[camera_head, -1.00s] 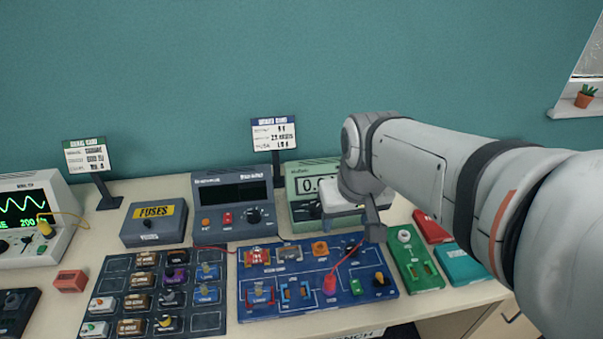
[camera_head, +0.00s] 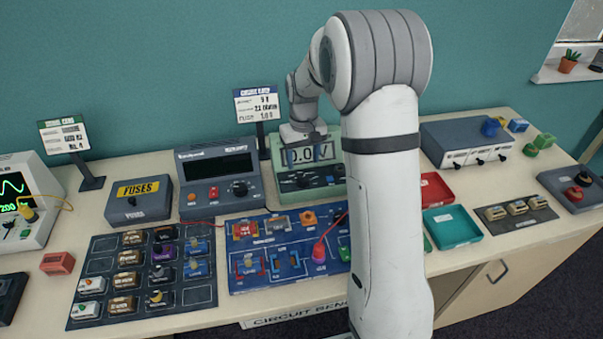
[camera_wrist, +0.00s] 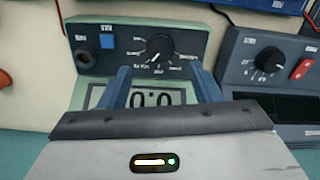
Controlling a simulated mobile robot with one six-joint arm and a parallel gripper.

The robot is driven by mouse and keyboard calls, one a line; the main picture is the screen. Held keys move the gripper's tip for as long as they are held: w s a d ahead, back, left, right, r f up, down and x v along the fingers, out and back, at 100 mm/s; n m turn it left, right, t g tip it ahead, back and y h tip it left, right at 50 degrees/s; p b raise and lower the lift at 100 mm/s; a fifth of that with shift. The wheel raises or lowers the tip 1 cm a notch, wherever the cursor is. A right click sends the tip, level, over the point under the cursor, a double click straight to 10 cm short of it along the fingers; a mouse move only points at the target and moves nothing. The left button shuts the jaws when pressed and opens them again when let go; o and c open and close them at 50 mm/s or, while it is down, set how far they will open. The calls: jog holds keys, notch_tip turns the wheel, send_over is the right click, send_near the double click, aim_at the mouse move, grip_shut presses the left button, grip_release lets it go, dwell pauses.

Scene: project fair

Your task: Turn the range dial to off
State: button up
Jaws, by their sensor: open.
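The green meter (camera_head: 334,146) stands at the back of the bench; its display reads about 0.0 V. Its black range dial (camera_wrist: 160,46) is on the front panel, ringed by small labels. A white mark on the dial points to the lower left in the wrist view, but I cannot read which label it meets. In the head view the dial (camera_head: 303,180) is small and dark. My gripper (camera_wrist: 162,80) is open and empty, its two blue-grey fingers over the display on either side of the dial's line, apart from the dial. In the head view my gripper (camera_head: 303,138) is above the meter's top.
A grey bench unit (camera_head: 218,172) with its own dial and red switch stands close left of the meter. The blue circuit board (camera_head: 270,285) lies in front. A sign (camera_head: 256,104) rises behind. A red tray (camera_head: 436,192) and teal tray (camera_head: 452,230) lie to the right.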

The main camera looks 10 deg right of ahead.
aim_at(303, 177)
notch_tip(303, 177, down, 6)
jog(key=shift+f+p, duration=0.25)
jog(key=shift+p, duration=0.3)
jog(key=c, duration=1)
